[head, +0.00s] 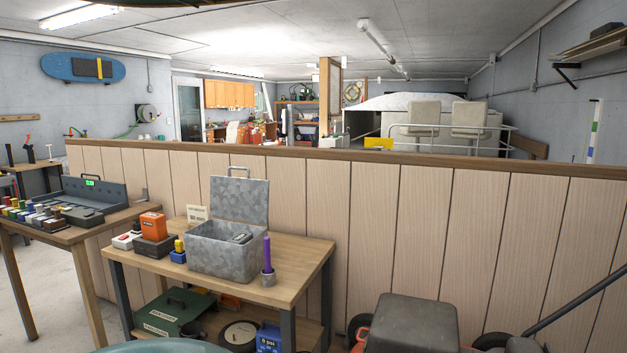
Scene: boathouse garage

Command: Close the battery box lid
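The battery box (222,253) is a mottled grey metal box on the wooden workbench (290,290) left of centre. Its lid (240,199) stands open and upright along the box's back edge, with a handle (238,170) on its top edge. A dark grey item (239,238) shows inside the box. Neither of my grippers is in the head view.
An orange box (153,226), a blue-and-yellow item (178,252) and a small card (197,214) sit left of the box. A panelled wall (410,225) runs behind. A dark-seated machine (412,322) is front right.

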